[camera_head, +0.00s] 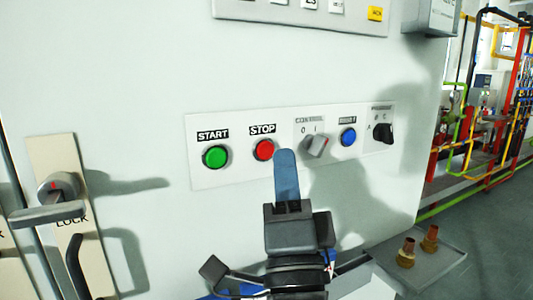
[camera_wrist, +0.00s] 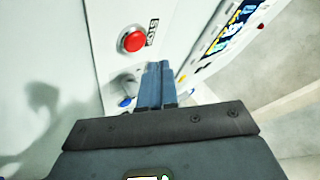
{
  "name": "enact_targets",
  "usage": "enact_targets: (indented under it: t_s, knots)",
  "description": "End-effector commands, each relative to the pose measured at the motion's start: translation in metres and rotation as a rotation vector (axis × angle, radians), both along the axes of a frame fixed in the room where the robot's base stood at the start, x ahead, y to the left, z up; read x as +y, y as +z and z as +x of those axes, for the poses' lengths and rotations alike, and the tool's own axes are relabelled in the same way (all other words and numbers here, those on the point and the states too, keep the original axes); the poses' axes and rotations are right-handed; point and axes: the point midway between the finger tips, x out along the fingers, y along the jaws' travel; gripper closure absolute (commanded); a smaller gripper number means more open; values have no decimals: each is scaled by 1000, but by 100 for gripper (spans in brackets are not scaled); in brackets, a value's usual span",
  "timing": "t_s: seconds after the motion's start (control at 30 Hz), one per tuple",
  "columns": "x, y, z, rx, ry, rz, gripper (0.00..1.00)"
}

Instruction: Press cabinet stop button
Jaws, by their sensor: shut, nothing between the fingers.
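The red stop button (camera_head: 264,150) sits under a STOP label on a white panel strip (camera_head: 240,179) on the cabinet front. In the wrist view the red button (camera_wrist: 132,39) is ahead of the fingers, up and to the left. My gripper (camera_head: 286,152) has its blue fingers closed together with nothing between them. In the wrist view the fingertips (camera_wrist: 158,64) look apart from the button. I cannot tell the exact gap to the panel.
A green start button (camera_head: 215,156) is left of the stop button. A grey selector (camera_head: 317,146), a blue button (camera_head: 348,136) and a black knob (camera_head: 384,132) are to the right. A lock handle (camera_head: 60,200) protrudes at the left. Coloured pipes (camera_head: 490,110) stand beyond the cabinet.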

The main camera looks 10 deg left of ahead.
Motion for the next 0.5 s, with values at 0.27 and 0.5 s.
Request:
enact_targets:
  t_s: [0.27, 0.5]
  knots:
    - [8, 1, 12, -1, -1, 1, 100]
    - [8, 1, 12, -1, -1, 1, 100]
